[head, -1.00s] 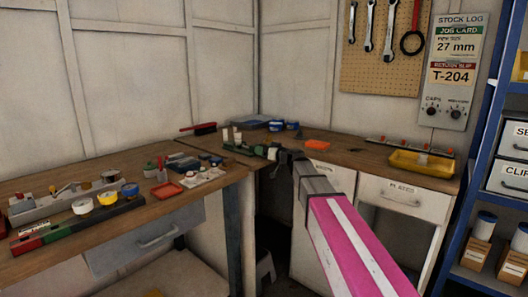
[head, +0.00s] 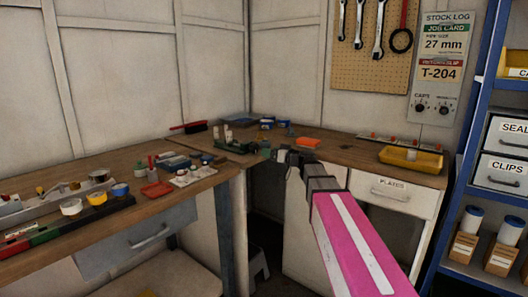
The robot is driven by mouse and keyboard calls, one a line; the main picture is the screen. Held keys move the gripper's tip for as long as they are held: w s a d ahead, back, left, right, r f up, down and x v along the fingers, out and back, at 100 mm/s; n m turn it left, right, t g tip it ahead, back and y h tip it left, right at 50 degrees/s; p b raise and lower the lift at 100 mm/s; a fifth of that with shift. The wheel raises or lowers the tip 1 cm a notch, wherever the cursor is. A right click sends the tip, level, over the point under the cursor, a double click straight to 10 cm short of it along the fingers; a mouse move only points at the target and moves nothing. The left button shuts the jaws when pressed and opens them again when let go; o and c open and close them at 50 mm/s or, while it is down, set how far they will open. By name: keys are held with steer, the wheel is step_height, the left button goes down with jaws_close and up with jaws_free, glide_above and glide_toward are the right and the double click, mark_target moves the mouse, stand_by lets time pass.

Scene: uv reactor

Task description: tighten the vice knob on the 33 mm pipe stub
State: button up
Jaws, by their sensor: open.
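My gripper (head: 267,154) is small in the head view, at the far end of my arm over the bench corner, and its jaws are open. It is just right of a dark green fixture (head: 233,147) at the back corner, which may be the vice. Pale upright pieces (head: 228,136) stand by that fixture; I cannot tell whether one is the 33 mm pipe stub. The vice knob cannot be made out at this size, and I cannot tell whether my gripper touches anything.
The left bench (head: 130,216) holds a red tray (head: 157,190), several coloured cups and a red-green strip. The right bench (head: 345,158) carries an orange block (head: 308,142) and a yellow tray (head: 411,159). A wall card (head: 445,70) reads 27 mm and T-204. Blue shelving (head: 470,130) stands at right.

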mark_target(256, 148)
steer(key=shift+s+d, duration=0.4)
steer(key=shift+d, duration=0.1)
steer(key=w+a+n, duration=0.1)
steer(key=w+a, duration=0.1)
steer(key=w+a+n, duration=0.1)
steer(key=w+a, duration=0.1)
steer(key=a, duration=0.1)
steer(key=w+a+n, duration=0.1)
steer(key=w+a, duration=0.1)
steer(key=a, duration=0.1)
steer(key=shift+w+a+f+n, duration=0.15)
steer(key=shift+w+a+n, duration=0.1)
steer(key=shift+w+n, duration=0.05)
stand_by(0.3)
steer(key=c, duration=0.9)
